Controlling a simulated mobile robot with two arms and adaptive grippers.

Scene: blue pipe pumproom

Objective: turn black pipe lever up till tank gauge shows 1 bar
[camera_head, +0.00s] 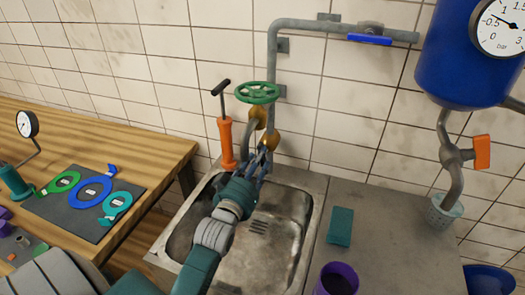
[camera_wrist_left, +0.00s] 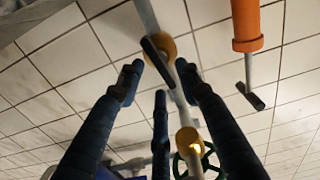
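The black pipe lever (camera_wrist_left: 156,58) shows in the left wrist view, at a brass fitting (camera_wrist_left: 160,47) on the grey pipe. My left gripper (camera_wrist_left: 160,78) has its fingers spread, with the lever just beyond and between their tips; I cannot tell if they touch it. In the head view my left gripper (camera_head: 264,158) is over the sink at the lower brass fitting (camera_head: 270,140) and mostly hides the lever. The blue tank (camera_head: 450,60) carries a round white gauge (camera_head: 505,38). Its needle points up-left, seemingly between 0.5 and 1. My right gripper is not in view.
A green handwheel (camera_head: 257,92) is above the gripper, and an orange pump (camera_head: 226,142) stands close on its left. A blue lever (camera_head: 369,39) is on the upper pipe. An orange valve handle (camera_head: 482,152) is under the tank. The sink (camera_head: 310,230) lies below.

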